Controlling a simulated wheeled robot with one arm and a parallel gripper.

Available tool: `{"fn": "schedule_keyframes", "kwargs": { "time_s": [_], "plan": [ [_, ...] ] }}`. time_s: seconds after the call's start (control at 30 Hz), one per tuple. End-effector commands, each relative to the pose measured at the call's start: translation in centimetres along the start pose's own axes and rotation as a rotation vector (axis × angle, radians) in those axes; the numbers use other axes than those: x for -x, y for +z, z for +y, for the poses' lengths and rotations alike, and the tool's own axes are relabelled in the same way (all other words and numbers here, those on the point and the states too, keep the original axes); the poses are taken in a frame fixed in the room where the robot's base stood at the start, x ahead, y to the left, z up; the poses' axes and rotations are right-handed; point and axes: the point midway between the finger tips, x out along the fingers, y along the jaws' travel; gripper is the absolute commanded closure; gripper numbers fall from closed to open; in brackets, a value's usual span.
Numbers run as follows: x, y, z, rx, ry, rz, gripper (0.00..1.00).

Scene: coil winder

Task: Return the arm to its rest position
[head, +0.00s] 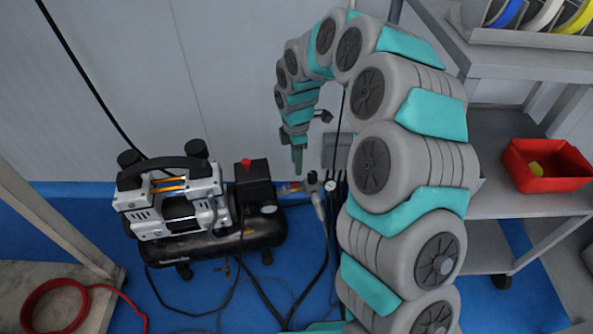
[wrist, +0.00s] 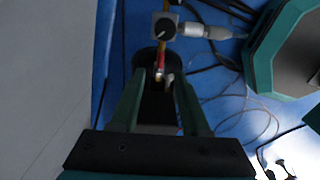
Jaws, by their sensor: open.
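My arm curves up from the lower right of the head view, arches over at the top and hangs down toward the compressor. My gripper (head: 297,158) points down at the arm's end. In the wrist view its two green fingers (wrist: 161,82) are apart, with nothing held between them. In the head view the gauge (head: 330,186) is just below and right of the fingertips. I cannot tell the exact gap to the fitting.
A black and silver air compressor (head: 180,205) stands on the blue floor at left. Hoses and cables run across the floor. At right is a grey shelf unit (head: 520,205) with a red bin (head: 545,166) and coloured spools (head: 545,14). The wall (head: 235,85) is close behind.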

Motion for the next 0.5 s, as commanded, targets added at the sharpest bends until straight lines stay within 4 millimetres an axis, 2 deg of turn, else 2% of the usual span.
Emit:
{"fn": "schedule_keyframes", "kwargs": {
  "time_s": [0.1,0.5],
  "plan": [
    [0.76,-0.03,-0.03,0.0,-0.001,0.0,0.54],
    [0.78,-0.02,-0.09,0.001,-0.003,0.0,0.54]
  ]
}}
